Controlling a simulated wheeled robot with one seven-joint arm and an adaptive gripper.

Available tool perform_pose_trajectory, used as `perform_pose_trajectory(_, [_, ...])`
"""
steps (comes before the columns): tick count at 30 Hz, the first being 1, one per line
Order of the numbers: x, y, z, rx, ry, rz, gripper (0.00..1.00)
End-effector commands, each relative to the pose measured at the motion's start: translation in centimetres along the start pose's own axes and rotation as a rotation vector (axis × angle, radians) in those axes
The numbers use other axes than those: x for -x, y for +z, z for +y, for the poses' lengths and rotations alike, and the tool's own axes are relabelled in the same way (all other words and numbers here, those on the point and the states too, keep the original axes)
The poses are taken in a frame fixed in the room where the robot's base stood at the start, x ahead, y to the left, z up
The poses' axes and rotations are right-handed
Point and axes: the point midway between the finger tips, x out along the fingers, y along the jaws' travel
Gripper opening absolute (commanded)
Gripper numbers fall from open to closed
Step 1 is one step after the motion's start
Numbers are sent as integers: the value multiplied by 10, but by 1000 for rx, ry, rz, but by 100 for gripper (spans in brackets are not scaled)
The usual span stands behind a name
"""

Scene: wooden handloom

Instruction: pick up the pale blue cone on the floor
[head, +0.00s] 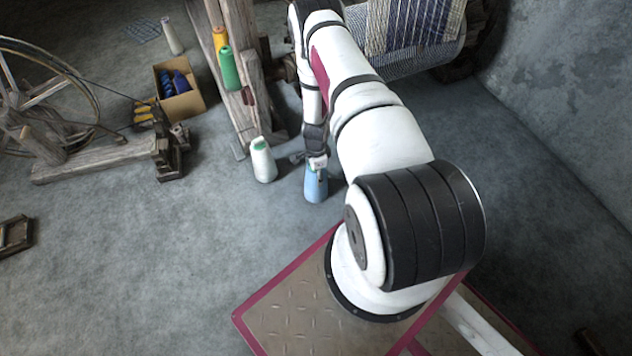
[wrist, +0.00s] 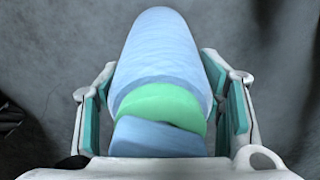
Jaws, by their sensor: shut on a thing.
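The pale blue cone (head: 316,187) stands upright on the floor in the head view, just below my gripper (head: 316,165). In the wrist view the pale blue cone (wrist: 162,55) fills the middle, with a green band (wrist: 165,112) near its blue top end. My gripper (wrist: 163,105) has its teal-padded fingers on both sides of the cone, shut on its upper part. Small dark gaps seem to show beside the pads in the wrist view, and the exact contact is hidden.
A white cone (head: 263,162) with a green top stands close to the left. Behind it are the wooden loom post (head: 243,110), a green cone (head: 230,68) and a cardboard box (head: 188,104) of blue spools.

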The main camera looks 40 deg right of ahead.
Motion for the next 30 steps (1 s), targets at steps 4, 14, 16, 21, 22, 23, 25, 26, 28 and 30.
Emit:
perform_pose_trajectory(4, [0,0,0,1,0,0,0])
perform_pose_trajectory(14, [12,0,-1,1,-1,0,0])
perform_pose_trajectory(16, [18,0,0,1,0,0,0])
perform_pose_trajectory(21, [33,0,-1,1,-1,0,0])
perform_pose_trajectory(22, [36,0,-1,1,-1,0,0])
perform_pose_trajectory(23, [39,0,-1,1,-1,0,0])
perform_pose_trajectory(25, [37,0,9,-2,4,-1,0])
perform_pose_trajectory(26, [37,0,12,-2,3,-1,0])
perform_pose_trajectory(28, [38,1,21,-3,4,-2,0])
perform_pose_trajectory(30, [40,2,31,-2,3,-2,0])
